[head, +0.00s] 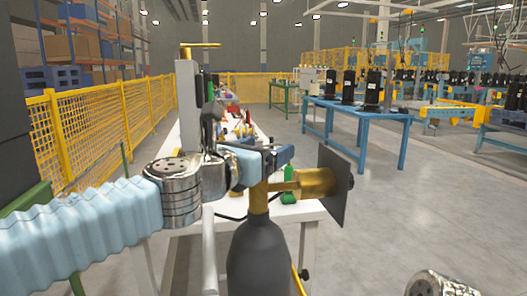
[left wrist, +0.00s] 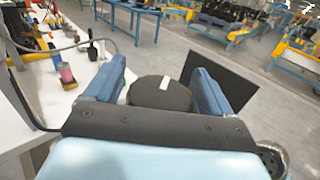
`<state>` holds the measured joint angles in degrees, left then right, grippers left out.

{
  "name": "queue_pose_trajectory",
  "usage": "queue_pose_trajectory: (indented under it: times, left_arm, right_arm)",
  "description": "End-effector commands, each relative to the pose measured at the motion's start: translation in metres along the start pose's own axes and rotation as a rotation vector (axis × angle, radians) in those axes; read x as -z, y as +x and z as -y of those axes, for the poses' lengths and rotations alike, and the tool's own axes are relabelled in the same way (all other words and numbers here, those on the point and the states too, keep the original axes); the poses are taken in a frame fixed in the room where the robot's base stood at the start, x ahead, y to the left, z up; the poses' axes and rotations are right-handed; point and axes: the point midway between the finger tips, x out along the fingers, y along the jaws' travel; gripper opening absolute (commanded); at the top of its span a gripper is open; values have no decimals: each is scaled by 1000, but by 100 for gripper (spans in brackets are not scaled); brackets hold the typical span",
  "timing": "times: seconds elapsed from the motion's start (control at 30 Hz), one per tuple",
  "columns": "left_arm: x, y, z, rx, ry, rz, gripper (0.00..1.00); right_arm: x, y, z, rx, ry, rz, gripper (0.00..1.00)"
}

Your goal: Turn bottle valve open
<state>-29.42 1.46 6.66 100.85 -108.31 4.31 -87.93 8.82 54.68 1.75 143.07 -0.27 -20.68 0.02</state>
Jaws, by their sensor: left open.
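A dark grey bottle (head: 258,258) stands upright in the lower middle of the head view. A brass valve (head: 300,184) sits on its neck and reaches right to a dark square plate (head: 335,187), which also shows in the left wrist view (left wrist: 222,78). My left gripper (head: 278,156) is at the top of the valve. In the left wrist view its two blue fingers (left wrist: 160,90) stand apart, one on each side of a round black knob with a white mark (left wrist: 172,98). I cannot tell whether they touch it. My right gripper is not in view.
A white table (head: 300,213) with tools and small parts stands behind the bottle. A blue table (head: 375,112) with black compressors is further back right. A yellow fence (head: 95,125) runs along the left. The floor on the right is clear.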

Motion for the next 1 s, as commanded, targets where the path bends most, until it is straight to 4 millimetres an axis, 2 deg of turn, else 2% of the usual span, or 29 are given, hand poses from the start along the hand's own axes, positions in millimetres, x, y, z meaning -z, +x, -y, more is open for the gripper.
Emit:
queue_pose_trajectory:
  times: [0.17, 0.2, 0.5, 0.53, 0.77, 1.0]
  left_arm:
    - [0, 0, 0, 0, 0, 0, 83]
    - [0, 0, 0, 0, 0, 0, 80]
    - [0, 0, 0, 0, 0, 0, 34]
    - [0, 0, 0, 0, 0, 0, 32]
    - [0, 0, 0, -20, 1, 0, 32]
    - [0, 0, -1, -129, 1, -1, 32]
  right_arm:
    - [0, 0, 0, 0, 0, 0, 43]
    - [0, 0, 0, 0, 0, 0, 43]
    - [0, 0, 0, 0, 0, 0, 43]
    - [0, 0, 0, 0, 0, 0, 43]
    - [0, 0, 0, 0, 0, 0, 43]
    - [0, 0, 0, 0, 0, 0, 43]
